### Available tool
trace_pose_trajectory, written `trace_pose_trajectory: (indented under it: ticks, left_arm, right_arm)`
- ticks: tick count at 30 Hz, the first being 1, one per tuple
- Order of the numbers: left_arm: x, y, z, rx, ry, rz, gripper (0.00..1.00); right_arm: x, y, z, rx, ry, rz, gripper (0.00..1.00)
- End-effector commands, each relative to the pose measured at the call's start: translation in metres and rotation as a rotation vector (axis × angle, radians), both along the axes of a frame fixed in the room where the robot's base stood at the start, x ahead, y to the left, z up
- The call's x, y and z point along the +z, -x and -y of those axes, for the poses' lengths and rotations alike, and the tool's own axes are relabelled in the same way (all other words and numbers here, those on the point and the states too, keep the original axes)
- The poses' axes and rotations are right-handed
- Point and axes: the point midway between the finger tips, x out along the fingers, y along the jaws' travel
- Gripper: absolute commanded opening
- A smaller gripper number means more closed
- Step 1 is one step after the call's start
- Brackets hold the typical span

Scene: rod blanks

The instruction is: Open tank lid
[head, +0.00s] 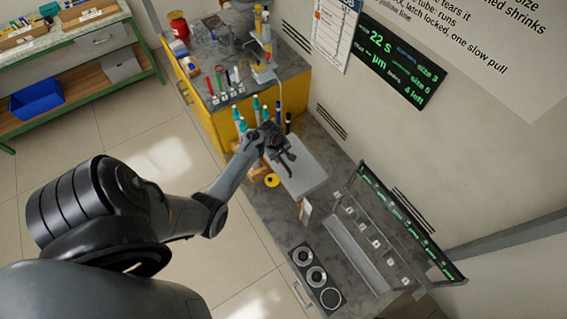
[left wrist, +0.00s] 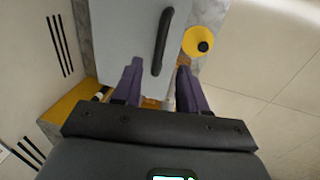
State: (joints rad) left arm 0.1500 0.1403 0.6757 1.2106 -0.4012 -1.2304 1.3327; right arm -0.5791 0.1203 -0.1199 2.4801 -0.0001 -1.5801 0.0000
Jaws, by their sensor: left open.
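The tank lid (head: 306,178) is a flat light-grey panel on the grey bench, lying flat as far as I can see. It fills the upper middle of the left wrist view (left wrist: 115,35), with a black bar handle (left wrist: 162,40) on it. My left gripper (head: 287,157) is over the lid's end nearer the bottle rack. In the left wrist view its purple fingers (left wrist: 158,72) are open, with the handle's near end between their tips. I cannot tell whether they touch it. The gripper hides part of the lid in the head view. My right gripper is not in view.
A yellow disc with a dark centre (head: 272,180) lies beside the lid. Teal-capped bottles (head: 256,105) stand behind the gripper. A rack with green displays (head: 412,225) and a plate with round rings (head: 316,277) stand towards the lower right. The wall is close behind the bench.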

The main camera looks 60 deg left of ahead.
Motion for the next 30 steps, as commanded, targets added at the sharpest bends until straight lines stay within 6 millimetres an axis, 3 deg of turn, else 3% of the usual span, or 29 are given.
trace_pose_trajectory:
  ticks: [6, 12, 26, 30]
  left_arm:
    - [-0.037, -0.007, -0.001, -0.002, -0.001, -0.002, 0.42]
    - [-0.058, -0.011, -0.001, -0.001, -0.002, -0.001, 0.42]
    - [-0.066, -0.013, -0.001, -0.001, -0.003, -0.001, 0.42]
    - [-0.066, -0.013, -0.001, -0.002, -0.002, -0.001, 0.24]
  right_arm:
    - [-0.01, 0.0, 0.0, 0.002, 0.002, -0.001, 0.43]
    - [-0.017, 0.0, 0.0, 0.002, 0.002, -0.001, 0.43]
    - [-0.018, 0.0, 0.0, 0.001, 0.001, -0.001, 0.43]
    - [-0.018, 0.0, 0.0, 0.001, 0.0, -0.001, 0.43]
